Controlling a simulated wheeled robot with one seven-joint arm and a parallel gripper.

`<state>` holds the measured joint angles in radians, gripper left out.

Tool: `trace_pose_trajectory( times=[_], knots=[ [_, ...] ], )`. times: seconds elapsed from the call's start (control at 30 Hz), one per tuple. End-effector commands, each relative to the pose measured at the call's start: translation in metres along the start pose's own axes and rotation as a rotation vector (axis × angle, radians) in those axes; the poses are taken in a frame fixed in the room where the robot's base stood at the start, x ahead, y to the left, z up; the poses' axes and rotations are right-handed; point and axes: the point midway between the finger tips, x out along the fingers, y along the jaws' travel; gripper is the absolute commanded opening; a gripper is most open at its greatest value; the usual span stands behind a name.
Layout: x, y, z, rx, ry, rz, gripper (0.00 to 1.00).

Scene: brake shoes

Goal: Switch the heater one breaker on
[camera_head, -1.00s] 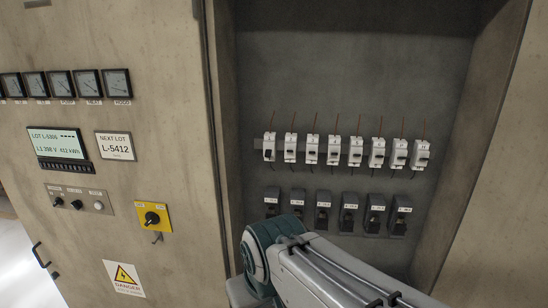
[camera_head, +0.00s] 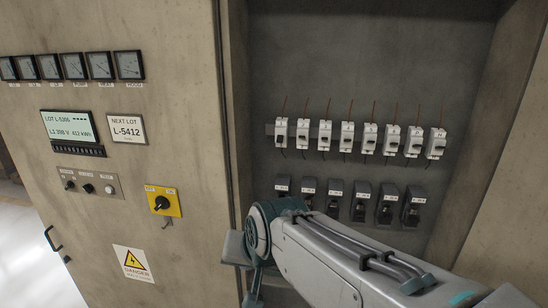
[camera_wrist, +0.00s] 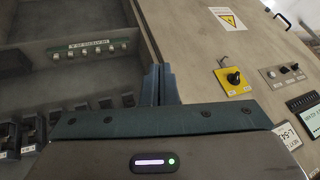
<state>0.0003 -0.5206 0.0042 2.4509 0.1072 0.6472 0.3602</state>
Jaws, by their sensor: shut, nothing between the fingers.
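A row of several white breakers (camera_head: 347,137) with small dark toggles is mounted high in the recessed cabinet bay. Below it is a row of several dark breakers (camera_head: 335,199) with white labels; dark breakers (camera_wrist: 103,103) also show in the wrist view. The labels are too small to read, so I cannot tell which is heater one or its toggle position. My gripper (camera_wrist: 158,82) has its dark fingers together and empty in the wrist view, in front of the cabinet, apart from the breakers. My arm hides the area below the dark row in the head view.
The bay's left edge (camera_head: 228,120) stands between the breakers and the front panel. That panel has a yellow rotary switch (camera_head: 162,201), gauges, a display (camera_head: 70,127) and a danger sign (camera_head: 133,262). A terminal strip (camera_wrist: 92,50) shows in the wrist view.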

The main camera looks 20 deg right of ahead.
Motion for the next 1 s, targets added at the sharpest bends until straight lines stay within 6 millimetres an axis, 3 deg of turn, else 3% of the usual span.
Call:
trace_pose_trajectory(
  times=[0.03, 0.1, 0.5, 0.77, 1.0],
  knots=[
    [0.015, -0.004, -0.007, 0.099, 0.04, -0.031, 0.0],
    [0.024, -0.011, -0.023, 0.245, 0.099, -0.081, 0.0],
    [0.06, -0.031, -0.114, 1.087, 0.353, -0.448, 0.0],
    [0.072, -0.018, -0.166, 1.606, 0.461, -0.773, 0.0],
    [0.079, 0.008, -0.203, 2.027, 0.516, -1.151, 0.0]
  ],
)
